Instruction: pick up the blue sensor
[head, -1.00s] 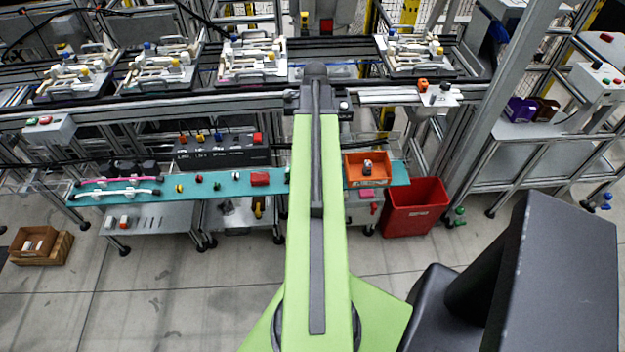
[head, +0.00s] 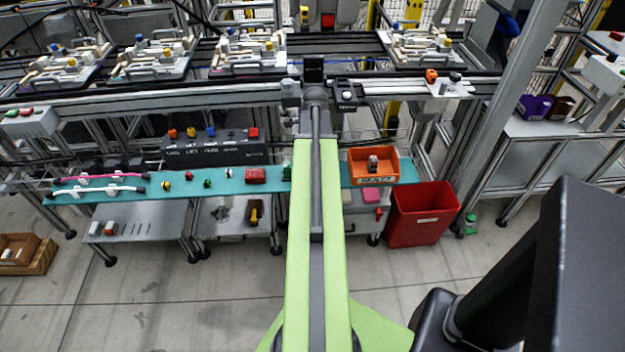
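No single object can be told for certain as the blue sensor. Small blue parts show on the pallet fixtures along the back rail: on the left-middle pallet (head: 150,58), the middle pallet (head: 250,54) and the right pallet (head: 428,48). A blue knob (head: 210,132) also stands on the dark labelled box (head: 225,150). My green arm reaches forward up the middle of the view, its dark joint in front of the back rail. My gripper cannot be made out beyond that joint, so its fingers and anything in them are hidden.
A red bin (head: 421,213) stands on the floor at right. A grey post (head: 512,75) rises at right. Floor nearer me is open.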

